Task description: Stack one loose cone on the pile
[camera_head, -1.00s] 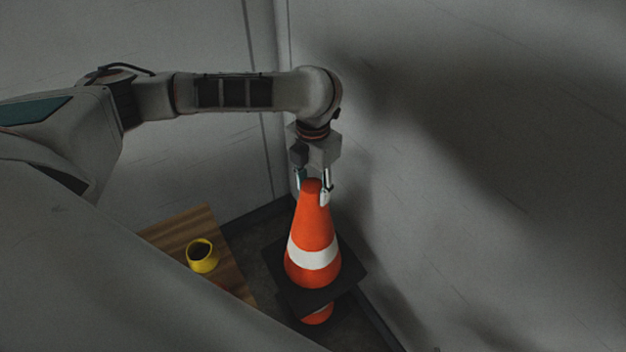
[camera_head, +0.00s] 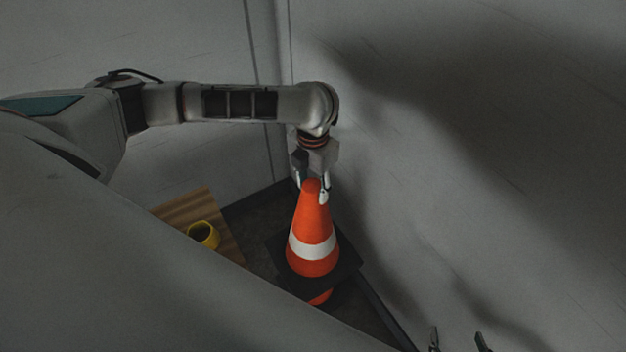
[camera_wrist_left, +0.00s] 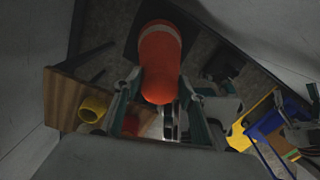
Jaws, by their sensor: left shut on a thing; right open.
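My left gripper (camera_head: 313,190) is shut on the top of an orange cone (camera_head: 314,215) with a white band and a black square base. It holds the cone roughly upright in the corner. Part of another orange cone (camera_head: 320,298) shows just below that base; most of it is hidden, so I cannot tell if they touch. In the left wrist view the held cone (camera_wrist_left: 160,55) lies between the fingers. My right gripper (camera_head: 457,340) shows only its open fingertips at the bottom edge, apart from the cones.
A wooden table (camera_head: 183,207) with a yellow mug (camera_head: 204,235) stands left of the cones, partly hidden. A plain wall (camera_head: 480,150) is close on the right. The left wrist view shows a blue object (camera_wrist_left: 268,125) at right.

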